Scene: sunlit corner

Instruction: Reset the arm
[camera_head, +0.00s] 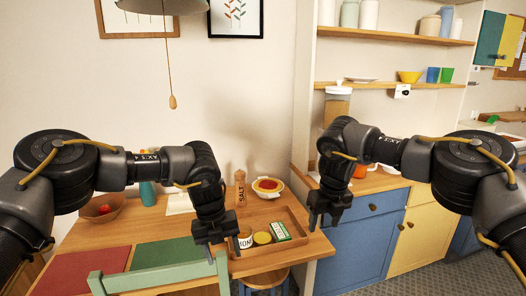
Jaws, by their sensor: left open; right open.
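My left gripper (222,248) hangs fingers-down over the wooden table, in front of the left end of a wooden tray. It is open and hides part of that tray. My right gripper (325,222) hangs fingers-down at the right, just beyond the table's right end and in front of the blue cabinet. It is open, with nothing seen between its fingers. Both arms are bent, coming in from the two sides of the view.
The wooden table (318,244) bears a tray (296,226) with a jar, a yellow-lidded tin (262,238) and a green box (280,231). A salt mill (240,190) and a bowl (267,187) stand behind. A green chair (150,279) is in front. A lamp cord hangs above.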

